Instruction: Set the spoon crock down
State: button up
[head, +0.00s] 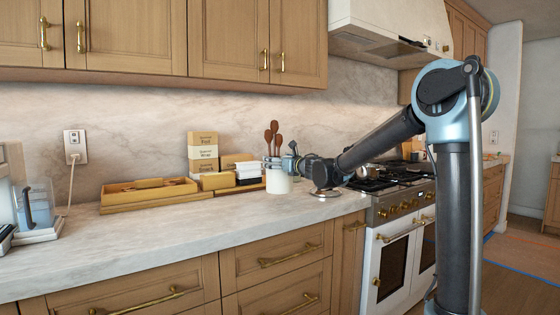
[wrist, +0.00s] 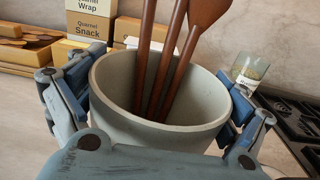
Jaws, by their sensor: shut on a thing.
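The spoon crock (head: 279,181) is a pale grey-white round pot with several brown wooden spoons (head: 273,138) standing in it. In the head view it is at the right part of the counter (head: 190,223), near the stove. In the wrist view the crock (wrist: 160,127) fills the middle, with the spoons (wrist: 166,60) leaning inside. My gripper (wrist: 160,105) has a blue-padded finger on each side of the crock and is shut on it. In the head view my gripper (head: 284,163) reaches the crock from the right. Whether the crock's base touches the counter cannot be told.
Stacked boxes (head: 203,152) and a yellow tray (head: 148,192) stand left of the crock. A glass jar (wrist: 250,69) and the stove (head: 385,183) are to the right. The counter's left-front stretch is clear.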

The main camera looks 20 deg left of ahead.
aim_at(278, 171)
jog(key=shift+f, duration=2.3)
jog(key=o, duration=1.8)
jog(key=shift+d, duration=0.1)
jog(key=v, duration=1.2)
